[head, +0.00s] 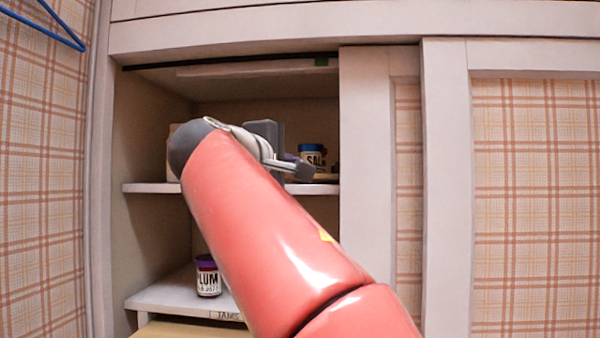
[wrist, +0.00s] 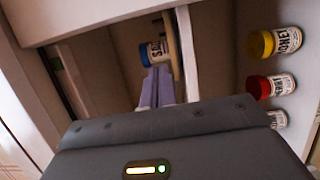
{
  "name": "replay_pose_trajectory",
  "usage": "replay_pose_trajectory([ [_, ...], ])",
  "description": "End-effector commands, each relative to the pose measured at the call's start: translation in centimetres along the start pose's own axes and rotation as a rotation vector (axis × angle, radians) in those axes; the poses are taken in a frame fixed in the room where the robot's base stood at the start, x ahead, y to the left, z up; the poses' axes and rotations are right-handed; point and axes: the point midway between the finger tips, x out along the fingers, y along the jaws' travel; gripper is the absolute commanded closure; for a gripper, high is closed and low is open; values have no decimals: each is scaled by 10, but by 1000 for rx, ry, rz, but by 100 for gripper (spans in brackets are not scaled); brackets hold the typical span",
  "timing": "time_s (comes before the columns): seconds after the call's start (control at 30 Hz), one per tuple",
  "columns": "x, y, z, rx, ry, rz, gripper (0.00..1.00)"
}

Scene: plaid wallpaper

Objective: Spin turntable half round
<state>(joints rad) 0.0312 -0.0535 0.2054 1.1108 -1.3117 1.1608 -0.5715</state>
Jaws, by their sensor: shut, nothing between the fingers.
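The turntable (head: 326,178) shows as a tan wooden edge on the upper cupboard shelf, mostly hidden behind my arm and gripper. Its edge also shows in the wrist view (wrist: 174,46). A blue-lidded jar with a "SAL" label (head: 313,158) stands on it; the jar also shows in the wrist view (wrist: 158,50). My gripper (head: 303,171) is shut and empty, reaching in at shelf height. In the wrist view its fingertips (wrist: 158,72) are close to the jar and the turntable edge; I cannot tell whether they touch either.
A purple-lidded plum jar (head: 208,280) stands on the lower shelf. The wrist view also shows a yellow-lidded jar (wrist: 286,41), a red-lidded jar (wrist: 281,85) and another jar (wrist: 277,119). A sliding door (head: 380,190) bounds the opening on the right.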

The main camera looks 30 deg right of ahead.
Motion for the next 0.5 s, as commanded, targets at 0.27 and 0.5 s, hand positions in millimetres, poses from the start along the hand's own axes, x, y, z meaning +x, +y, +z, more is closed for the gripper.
replay_pose_trajectory([
  [0.27, 18, 0, -10, 10, -36, -4, 100],
  [0.5, 68, 0, -8, 10, -36, -4, 100],
])
